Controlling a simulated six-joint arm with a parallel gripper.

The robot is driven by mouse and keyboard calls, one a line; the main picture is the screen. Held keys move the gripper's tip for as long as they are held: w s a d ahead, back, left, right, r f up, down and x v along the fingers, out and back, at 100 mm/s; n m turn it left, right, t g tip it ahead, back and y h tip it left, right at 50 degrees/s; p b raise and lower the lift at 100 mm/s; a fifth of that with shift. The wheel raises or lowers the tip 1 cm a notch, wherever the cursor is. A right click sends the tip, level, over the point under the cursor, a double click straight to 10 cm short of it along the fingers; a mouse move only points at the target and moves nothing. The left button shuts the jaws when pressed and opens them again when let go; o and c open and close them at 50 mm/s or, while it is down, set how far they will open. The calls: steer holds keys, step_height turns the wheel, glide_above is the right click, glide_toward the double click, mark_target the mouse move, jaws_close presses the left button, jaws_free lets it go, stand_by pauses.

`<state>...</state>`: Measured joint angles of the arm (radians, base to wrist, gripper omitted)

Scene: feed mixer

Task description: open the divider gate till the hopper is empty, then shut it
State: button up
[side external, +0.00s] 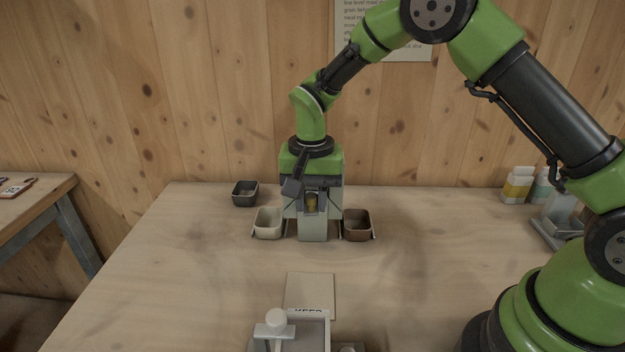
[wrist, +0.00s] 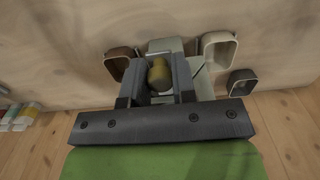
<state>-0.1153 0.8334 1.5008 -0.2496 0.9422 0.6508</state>
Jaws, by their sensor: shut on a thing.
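A light grey mixer body (side external: 313,230) stands on the table, largely covered by my arm's end in the side view. My gripper (side external: 312,204) is at its upper front. In the wrist view my gripper (wrist: 160,72) has its two dark fingers on either side of an olive-yellow knob (wrist: 159,75) and is shut on it. The knob also shows small in the side view (side external: 312,203). I cannot tell how far the gate stands open. The hopper's inside and its fill are hidden. A cream bin (side external: 268,223) sits left of the body and a brown bin (side external: 356,226) right.
A dark bin (side external: 245,194) stands at the back left. The table's left side is clear.

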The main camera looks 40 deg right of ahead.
steer(key=shift+s, duration=0.1)
steer(key=shift+s+a, duration=0.8)
steer(key=shift+a, duration=0.1)
steer(key=shift+w+d, duration=0.1)
steer(key=shift+w, duration=0.05)
stand_by(2.8)
steer(key=shift+w+d, duration=0.85)
steer(key=shift+d, duration=0.05)
steer(key=o, duration=0.8)
steer(key=shift+r, duration=3.05)
